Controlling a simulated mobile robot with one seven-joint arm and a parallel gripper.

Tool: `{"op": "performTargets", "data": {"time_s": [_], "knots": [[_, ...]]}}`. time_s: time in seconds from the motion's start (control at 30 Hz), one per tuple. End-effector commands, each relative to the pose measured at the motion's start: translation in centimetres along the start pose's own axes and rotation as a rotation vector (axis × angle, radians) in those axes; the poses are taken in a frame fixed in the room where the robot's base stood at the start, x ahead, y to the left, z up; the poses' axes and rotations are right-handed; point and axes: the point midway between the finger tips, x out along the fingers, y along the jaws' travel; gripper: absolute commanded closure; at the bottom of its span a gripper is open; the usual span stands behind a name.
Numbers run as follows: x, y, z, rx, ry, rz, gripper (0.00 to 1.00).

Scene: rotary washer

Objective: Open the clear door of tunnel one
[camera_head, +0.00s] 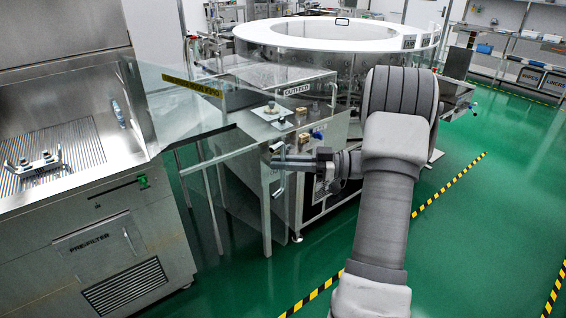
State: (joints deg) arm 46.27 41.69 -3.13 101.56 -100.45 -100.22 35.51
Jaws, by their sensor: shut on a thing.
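A clear panel (165,105) with a yellow label stands between the steel cabinet at left and the outfeed bench. It looks like the clear door, but the label is too small to read surely. My gripper (277,160) points left at the front edge of the outfeed bench, to the right of and below that panel. Its jaws are shut on a slim metal part (277,177), apparently a handle. The fingertips are small here, and I cannot tell for certain whether that part belongs to the clear door.
The outfeed bench (285,97) carries small fittings. A large round washer with a white rim (335,35) stands behind it. The steel prefilter cabinet (95,240) fills the left. Green floor (480,220) is open at right, marked with yellow-black tape.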

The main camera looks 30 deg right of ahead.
Motion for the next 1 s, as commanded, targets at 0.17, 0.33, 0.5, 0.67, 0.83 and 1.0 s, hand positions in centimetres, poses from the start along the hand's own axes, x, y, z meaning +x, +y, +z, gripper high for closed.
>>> {"op": "performTargets", "data": {"time_s": [0.17, 0.33, 0.5, 0.67, 0.83, 1.0], "knots": [[0.0, -0.01, 0.07, 0.002, -0.001, -0.003, 1.0], [0.0, -0.01, 0.07, 0.002, -0.001, -0.003, 1.0], [0.0, -0.01, 0.07, 0.002, -0.001, -0.003, 1.0], [0.0, -0.01, 0.06, 0.002, -0.001, -0.003, 0.61], [0.0, -0.01, 0.04, 0.001, 0.0, -0.003, 0.53], [-0.22, 0.02, 0.04, 0.0, 0.0, -0.002, 0.53]]}}
